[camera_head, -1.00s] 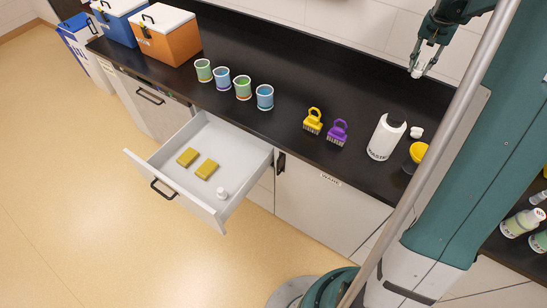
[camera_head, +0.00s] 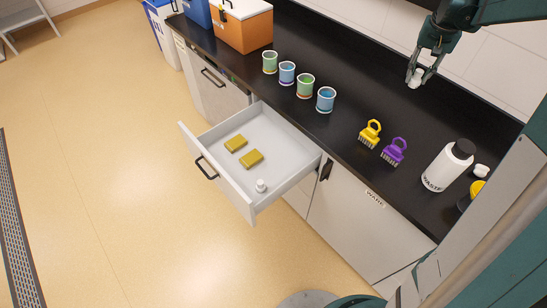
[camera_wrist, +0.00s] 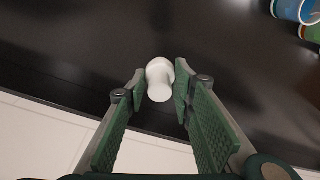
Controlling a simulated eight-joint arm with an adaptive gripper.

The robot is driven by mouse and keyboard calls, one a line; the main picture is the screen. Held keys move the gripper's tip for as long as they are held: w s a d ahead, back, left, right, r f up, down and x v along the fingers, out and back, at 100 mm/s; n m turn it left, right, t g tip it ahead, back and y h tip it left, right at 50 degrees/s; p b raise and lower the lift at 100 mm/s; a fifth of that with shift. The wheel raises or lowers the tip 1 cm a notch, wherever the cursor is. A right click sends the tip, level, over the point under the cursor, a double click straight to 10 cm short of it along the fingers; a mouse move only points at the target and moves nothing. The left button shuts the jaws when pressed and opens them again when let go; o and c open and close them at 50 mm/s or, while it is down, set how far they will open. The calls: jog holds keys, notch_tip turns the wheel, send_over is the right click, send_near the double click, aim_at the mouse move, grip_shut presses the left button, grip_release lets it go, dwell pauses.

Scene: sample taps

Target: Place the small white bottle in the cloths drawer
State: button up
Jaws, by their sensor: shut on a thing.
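My gripper (camera_head: 414,78) is shut on a small white bottle (camera_head: 415,79), held in the air over the back of the black counter. In the wrist view the bottle (camera_wrist: 159,79) sits between the green finger pads of the gripper (camera_wrist: 157,82). An open drawer (camera_head: 288,138) juts out from the cabinet at lower left of the gripper. It holds two yellow-olive folded cloths (camera_head: 251,159) and another small white bottle (camera_head: 261,186) near its right front corner. One more small white item (camera_head: 482,171) stands on the counter beside the large bottle.
A large white waste bottle (camera_head: 447,166), a yellow-topped container (camera_head: 476,192), yellow (camera_head: 370,134) and purple (camera_head: 394,152) brushes, several cups (camera_head: 326,99) and an orange cooler box (camera_head: 243,27) stand on the counter. The drawer's right part has free floor.

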jog(key=a+n+b, duration=0.2)
jog(key=a+n, duration=0.2)
jog(key=a, duration=1.6)
jog(key=s+a+n+b, duration=0.1)
jog(key=s+a, duration=0.3)
jog(key=a, duration=0.7)
jog(key=s+a+n+y+b, duration=0.1)
jog(key=s+a+n, duration=0.2)
jog(key=a, duration=0.8)
jog(key=s+a+f+n+b, duration=0.1)
jog(key=s+a+n+b, duration=0.1)
jog(key=s+a, duration=0.4)
jog(key=a, duration=0.5)
jog(key=shift+a, duration=0.2)
jog(key=s+a+n, duration=0.1)
jog(key=s+a, duration=0.2)
jog(key=s+a+n+b, duration=0.1)
jog(key=s+a, duration=0.2)
jog(key=a, duration=0.1)
jog(key=s+a+n+b, duration=0.1)
jog(key=s+a, duration=0.3)
jog(key=shift+f+y, duration=0.4)
jog(key=shift+c, duration=0.2)
notch_tip(320, 180, down, 28)
jog(key=shift+w+r, duration=0.15)
jog(key=shift+r, duration=0.05)
jog(key=shift+d+f, duration=0.1)
jog(key=shift+f+b, duration=0.75)
jog(key=shift+f, duration=2.3)
